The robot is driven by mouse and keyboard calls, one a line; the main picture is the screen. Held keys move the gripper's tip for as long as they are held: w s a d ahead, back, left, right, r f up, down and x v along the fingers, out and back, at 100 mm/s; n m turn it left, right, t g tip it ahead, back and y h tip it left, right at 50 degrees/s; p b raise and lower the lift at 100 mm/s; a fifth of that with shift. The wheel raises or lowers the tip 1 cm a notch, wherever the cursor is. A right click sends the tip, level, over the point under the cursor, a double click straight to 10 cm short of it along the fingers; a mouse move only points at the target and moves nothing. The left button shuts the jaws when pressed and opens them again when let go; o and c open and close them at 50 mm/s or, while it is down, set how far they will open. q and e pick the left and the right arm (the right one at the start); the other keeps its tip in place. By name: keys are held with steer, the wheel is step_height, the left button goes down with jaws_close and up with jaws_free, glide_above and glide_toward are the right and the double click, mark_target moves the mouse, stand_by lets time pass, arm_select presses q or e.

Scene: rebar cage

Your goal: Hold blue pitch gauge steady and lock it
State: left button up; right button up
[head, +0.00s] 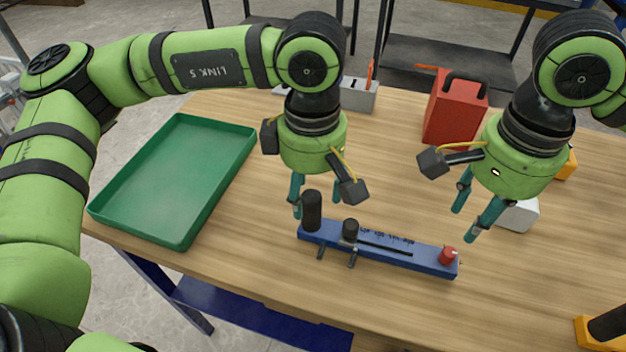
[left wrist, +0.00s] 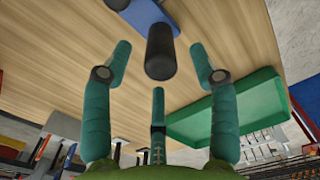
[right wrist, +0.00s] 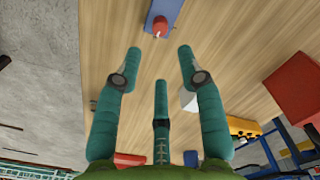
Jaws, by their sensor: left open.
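The blue pitch gauge (head: 405,255) lies on the wooden table near its front edge. It has a tall black handle (head: 312,212) at its left end, a shorter black knob (head: 350,232) on a slider, and a red knob (head: 447,256) at its right end. My left gripper (head: 312,205) is open above the handle; in the left wrist view the handle (left wrist: 160,52) stands ahead between the spread fingers, apart from them. My right gripper (head: 466,222) is open above and beside the right end; in the right wrist view the red knob (right wrist: 160,26) lies ahead of the spread, empty fingers.
A green tray (head: 215,178) sits on the left of the table. A red box (head: 455,112) stands at the back, and a white object (head: 520,214) lies behind my right gripper. A yellow-and-black object (head: 603,330) sits at front right.

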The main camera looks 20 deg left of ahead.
mark_target(312, 215)
arm_select(q)
steer(key=shift+f, duration=3.2)
jaws_close()
arm_select(e)
steer(key=shift+o, duration=0.7)
